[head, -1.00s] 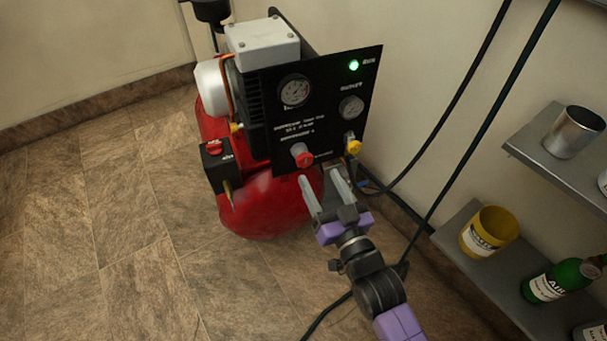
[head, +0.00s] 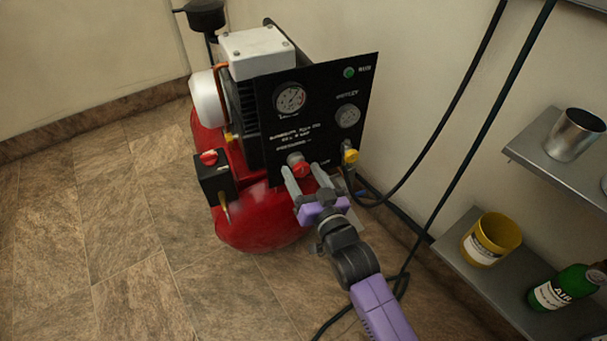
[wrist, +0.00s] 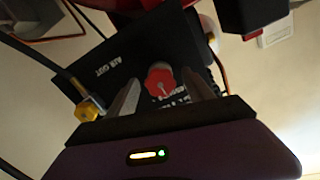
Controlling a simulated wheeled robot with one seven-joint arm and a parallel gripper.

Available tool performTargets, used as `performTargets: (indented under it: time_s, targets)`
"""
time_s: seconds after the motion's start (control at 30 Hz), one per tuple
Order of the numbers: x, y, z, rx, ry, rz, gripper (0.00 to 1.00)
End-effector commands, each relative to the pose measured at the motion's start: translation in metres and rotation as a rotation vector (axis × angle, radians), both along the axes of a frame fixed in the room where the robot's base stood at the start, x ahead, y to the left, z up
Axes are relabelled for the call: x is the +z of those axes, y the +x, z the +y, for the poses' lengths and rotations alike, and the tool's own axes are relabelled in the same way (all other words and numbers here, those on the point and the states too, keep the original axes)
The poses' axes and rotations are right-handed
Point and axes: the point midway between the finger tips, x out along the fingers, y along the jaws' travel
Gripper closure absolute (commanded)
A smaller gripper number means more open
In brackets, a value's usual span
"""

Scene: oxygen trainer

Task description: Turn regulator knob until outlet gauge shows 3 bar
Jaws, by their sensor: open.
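The red regulator knob (head: 300,169) is on the lower front of the black panel (head: 318,95). It also shows in the wrist view (wrist: 160,80), with a white pointer mark on its face. My gripper (head: 305,170) is open, with its two fingers pointing at the panel. In the wrist view the knob lies between and just beyond the fingertips; I cannot tell whether they touch it. The outlet gauge (head: 347,117) is at the panel's right side, too small to read. A larger gauge (head: 290,99) is at upper left.
A yellow fitting (head: 350,157) with a dark hose is right of the knob. The red tank (head: 257,225) lies below the panel, and a black box with a red button (head: 209,157) is at left. Shelves with a yellow cup (head: 491,240) stand at right.

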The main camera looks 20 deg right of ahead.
Motion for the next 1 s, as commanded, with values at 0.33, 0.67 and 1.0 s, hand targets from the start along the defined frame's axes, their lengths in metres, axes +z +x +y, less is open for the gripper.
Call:
performTargets:
  time_s: [0.33,0.67,1.0]
  targets:
    - [0.0001,-0.0003,0.0001,0.0,0.0,0.0,0.85]
    - [0.0006,-0.0004,0.0002,0.0,0.023,0.0,1.0]
    - [0.0021,-0.0005,-0.0007,-0.002,0.216,0.001,1.0]
